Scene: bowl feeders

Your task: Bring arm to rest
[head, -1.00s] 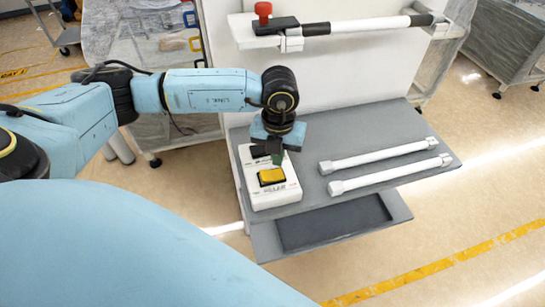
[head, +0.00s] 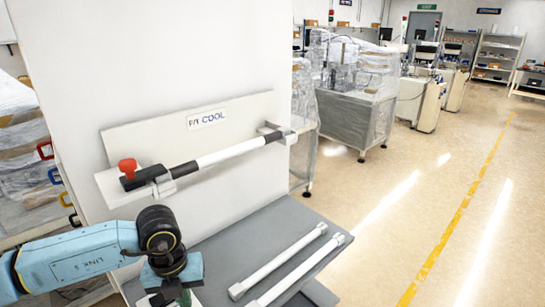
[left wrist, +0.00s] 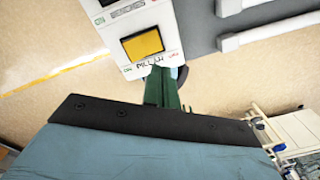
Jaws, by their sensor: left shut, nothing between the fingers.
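My left arm (head: 85,252) comes in from the left in the head view. Its gripper (head: 184,299) hangs low at the bottom edge, over the near left part of the grey shelf (head: 236,240). In the left wrist view the left gripper's green fingers (left wrist: 168,95) are together with nothing held. Just beyond them is a white box with a yellow button (left wrist: 143,46); whether the fingertips touch it I cannot tell. In the head view that box is mostly hidden or cut off. My right gripper is not in view.
Two white tubes (head: 278,262) lie on the shelf right of the gripper. Above it, a white panel holds a black-and-white rod (head: 230,150) with a red knob (head: 128,168). Wrapped machines (head: 355,115) stand behind. The floor at right (head: 400,230) is clear.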

